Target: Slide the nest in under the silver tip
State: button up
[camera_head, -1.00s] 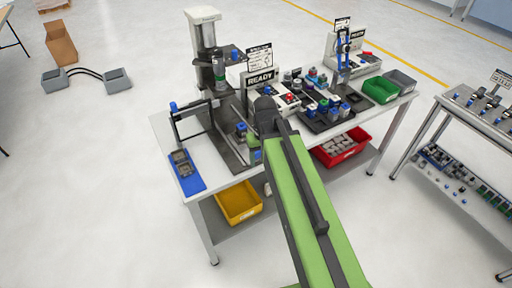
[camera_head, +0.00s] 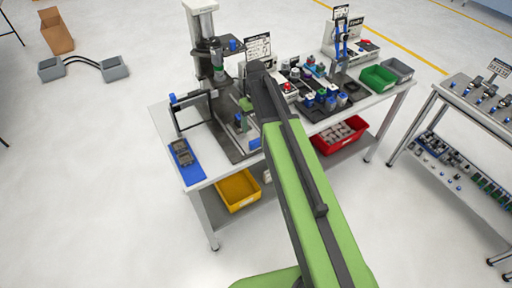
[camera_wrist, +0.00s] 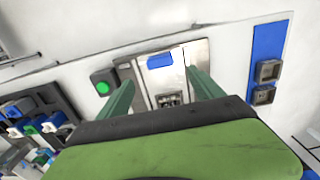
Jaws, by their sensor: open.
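In the wrist view my gripper (camera_wrist: 162,80) has its two green fingers apart, with nothing held between them. Beyond and between the fingers lies a bright metal plate with a blue block (camera_wrist: 159,60) and a small grey part, likely the nest (camera_wrist: 168,98). In the head view a small blue-topped piece, likely the same nest (camera_head: 240,121), sits on the dark base plate (camera_head: 226,141), in front of the press. The silver tip (camera_head: 218,73) hangs from the press column (camera_head: 203,28), behind and left of that piece. My arm hides part of the area, and contact is unclear.
A blue strip with grey blocks (camera_head: 187,166) lies at the table's left end, beside a dark frame (camera_head: 190,98). A green button (camera_wrist: 102,88) is left of the fingers. A crowded dark tray (camera_head: 330,105) stands right of my arm.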

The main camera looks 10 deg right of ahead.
aim_at(256, 140)
notch_tip(256, 140, down, 11)
jog(key=b, duration=0.9)
jog(key=shift+f+b, duration=0.15)
jog(key=shift+b, duration=0.15)
grip_shut()
